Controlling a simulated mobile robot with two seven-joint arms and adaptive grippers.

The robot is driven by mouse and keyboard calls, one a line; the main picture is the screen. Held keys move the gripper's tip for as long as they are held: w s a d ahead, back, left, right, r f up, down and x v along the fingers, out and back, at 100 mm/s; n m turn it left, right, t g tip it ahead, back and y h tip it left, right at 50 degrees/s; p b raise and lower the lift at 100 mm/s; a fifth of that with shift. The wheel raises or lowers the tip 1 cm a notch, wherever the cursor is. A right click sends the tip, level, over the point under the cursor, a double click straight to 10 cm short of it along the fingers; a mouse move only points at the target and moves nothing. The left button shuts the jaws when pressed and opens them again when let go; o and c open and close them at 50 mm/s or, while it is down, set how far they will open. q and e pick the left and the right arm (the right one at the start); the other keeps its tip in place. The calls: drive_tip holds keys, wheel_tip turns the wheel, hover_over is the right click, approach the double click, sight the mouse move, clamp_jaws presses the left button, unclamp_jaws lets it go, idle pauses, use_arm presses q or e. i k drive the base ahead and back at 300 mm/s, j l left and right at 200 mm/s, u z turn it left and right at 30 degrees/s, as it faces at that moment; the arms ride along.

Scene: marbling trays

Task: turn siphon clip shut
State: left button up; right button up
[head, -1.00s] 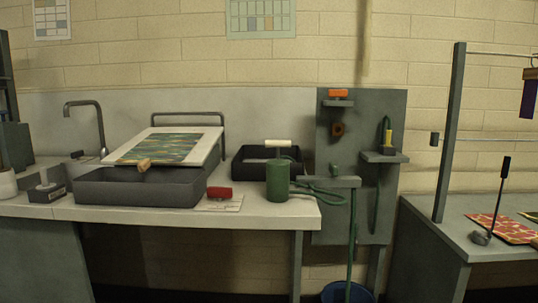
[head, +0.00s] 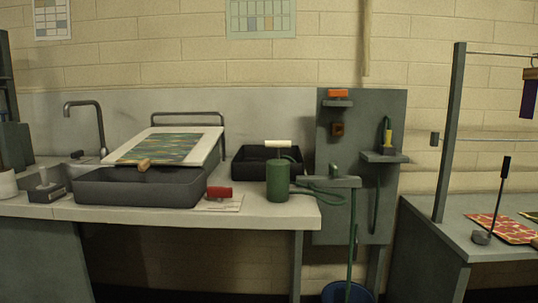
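A green hose (head: 350,262) hangs below the shelf into a blue bucket (head: 347,292) on the floor. Neither gripper is in view.
A grey tray (head: 140,190) with a tilted patterned board (head: 212,146) behind it stands on the counter. A black tray (head: 240,168) is behind the canister. The panel (head: 395,110) stands between counter and right-hand table (head: 440,232).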

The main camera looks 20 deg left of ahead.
sight(333, 168)
drive_tip(key=i+l, duration=0.15)
drive_tip(key=l, duration=0.25)
drive_tip(key=i+l, duration=0.2)
drive_tip(key=l, duration=0.2)
drive_tip(key=i+l, duration=0.15)
drive_tip(key=l, duration=0.2)
drive_tip(key=i+l, duration=0.2)
drive_tip(key=l, duration=0.2)
